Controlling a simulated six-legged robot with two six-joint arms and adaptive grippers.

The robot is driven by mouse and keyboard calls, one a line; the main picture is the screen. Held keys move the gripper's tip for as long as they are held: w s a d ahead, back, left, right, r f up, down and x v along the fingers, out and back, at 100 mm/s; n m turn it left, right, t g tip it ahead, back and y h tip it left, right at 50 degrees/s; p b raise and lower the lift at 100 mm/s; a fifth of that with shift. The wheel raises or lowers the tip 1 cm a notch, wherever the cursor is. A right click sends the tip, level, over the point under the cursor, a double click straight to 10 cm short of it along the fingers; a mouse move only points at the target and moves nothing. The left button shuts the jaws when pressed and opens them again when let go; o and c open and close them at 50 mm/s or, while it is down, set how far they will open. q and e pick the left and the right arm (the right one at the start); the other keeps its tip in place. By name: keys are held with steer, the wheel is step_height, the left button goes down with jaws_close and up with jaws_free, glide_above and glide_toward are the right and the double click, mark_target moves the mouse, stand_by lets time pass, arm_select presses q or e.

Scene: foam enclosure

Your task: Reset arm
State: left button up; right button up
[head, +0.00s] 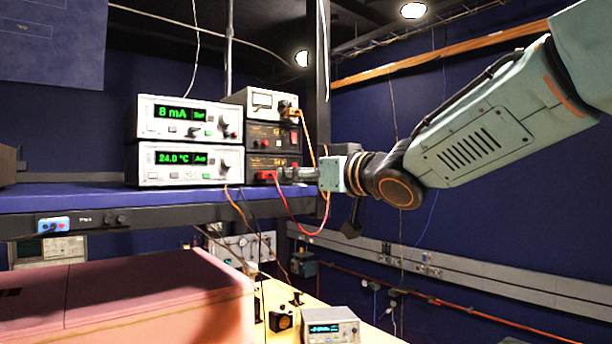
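My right arm comes in from the upper right and reaches left across the view. Its gripper (290,176) is at the right end of the blue shelf (95,200), in front of or beside the dark instruments (272,138) with the red switch. The fingers are small and dark against the background, so whether they are open, shut or touching anything cannot be told. My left gripper and arm are not in view.
Two white meters (183,165) with green displays stand stacked on the shelf. Red and orange cables (300,228) hang near my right gripper. A dark upright post (316,80) stands close by. Below are a pink box (130,300) and a small meter (331,326) on a bench.

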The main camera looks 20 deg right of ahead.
steer(key=shift+s, duration=0.3)
stand_by(0.4)
steer(key=s+d+f+m+g+h+b, duration=0.1)
steer(key=s+f+m+g+h+b, duration=0.25)
steer(key=f, duration=2.15)
steer(key=s+f+n+g+b, duration=0.15)
steer(key=s+f+b, duration=0.4)
steer(key=f, duration=1.85)
steer(key=s+f+m+g+h+b, duration=0.1)
steer(key=s+f+g+b, duration=0.2)
steer(key=f, duration=0.5)
steer(key=s+d+f+g+b, duration=0.1)
steer(key=s+f+b, duration=0.1)
steer(key=s+f, duration=0.5)
steer(key=s+f+m+g+h+b, duration=0.1)
steer(key=s+f+g+b, duration=0.15)
steer(key=f, duration=0.65)
steer(key=s+f+g+b, duration=0.2)
steer(key=s+f+b, duration=0.2)
steer(key=s+f, duration=0.5)
steer(key=s+f+g+b, duration=0.3)
steer(key=s+f, duration=0.7)
steer(key=s, duration=0.4)
steer(key=shift+s+d+f+b, duration=0.15)
steer(key=shift+s+d+b, duration=0.25)
steer(key=shift+b, duration=0.5)
steer(key=shift+h, duration=0.25)
